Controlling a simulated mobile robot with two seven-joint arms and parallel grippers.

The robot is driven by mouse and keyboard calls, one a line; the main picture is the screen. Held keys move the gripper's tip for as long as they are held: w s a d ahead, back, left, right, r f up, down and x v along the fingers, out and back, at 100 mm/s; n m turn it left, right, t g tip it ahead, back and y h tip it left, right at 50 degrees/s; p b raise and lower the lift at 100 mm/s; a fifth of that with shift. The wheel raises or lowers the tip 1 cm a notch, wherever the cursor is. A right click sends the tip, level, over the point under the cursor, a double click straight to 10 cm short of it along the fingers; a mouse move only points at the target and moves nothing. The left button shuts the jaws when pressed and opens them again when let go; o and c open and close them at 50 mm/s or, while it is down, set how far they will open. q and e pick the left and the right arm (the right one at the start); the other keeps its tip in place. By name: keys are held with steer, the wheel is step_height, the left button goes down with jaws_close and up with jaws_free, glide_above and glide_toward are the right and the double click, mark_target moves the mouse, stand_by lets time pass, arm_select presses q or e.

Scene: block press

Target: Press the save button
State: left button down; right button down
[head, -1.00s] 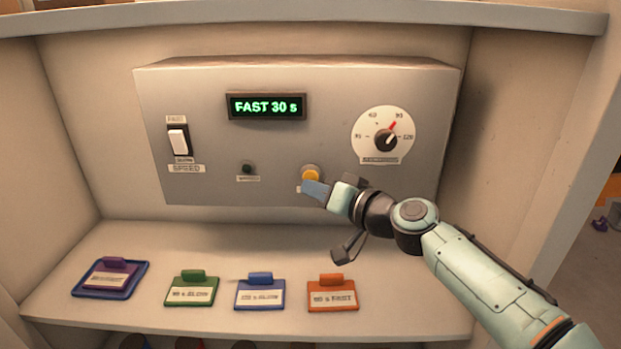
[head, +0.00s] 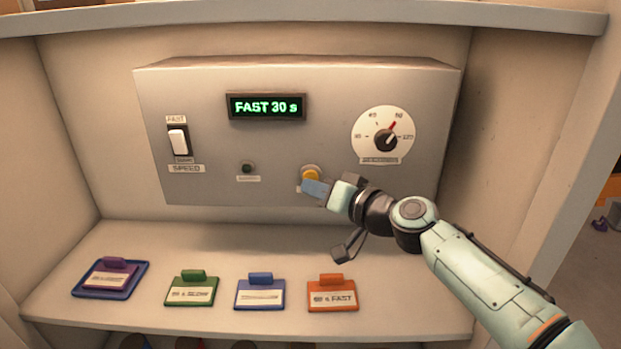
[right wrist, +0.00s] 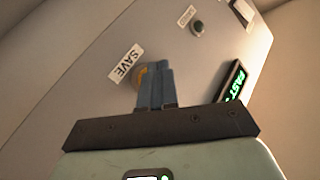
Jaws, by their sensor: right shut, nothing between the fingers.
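In the right wrist view the closed fingers (right wrist: 156,68) overlap the button. I cannot tell whether the tips touch it. My left gripper is not in view.
The panel (head: 210,100) has a display (head: 266,106) reading FAST 30 s, a speed switch (head: 178,142), a dark indicator (head: 247,168) and a dial (head: 384,137). Green (head: 192,289), blue (head: 260,292) and orange (head: 332,294) cards and a purple card (head: 110,274) on a blue tray lie on the shelf.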

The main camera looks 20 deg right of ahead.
steer(key=shift+w+d, duration=0.1)
steer(key=shift+w, duration=0.15)
steer(key=shift+w+d, duration=0.15)
steer(key=shift+w, duration=0.35)
stand_by(0.7)
steer(key=shift+s, duration=0.15)
steer(key=shift+s+a+b, duration=0.25)
steer(key=shift+s+b, duration=0.15)
steer(key=shift+s, duration=0.35)
steer(key=s+b, duration=0.1)
steer(key=s, duration=0.1)
steer(key=s+a, duration=0.1)
steer(key=s, duration=0.1)
steer(key=shift+s+a+b, duration=0.2)
steer(key=shift+s+b, duration=0.2)
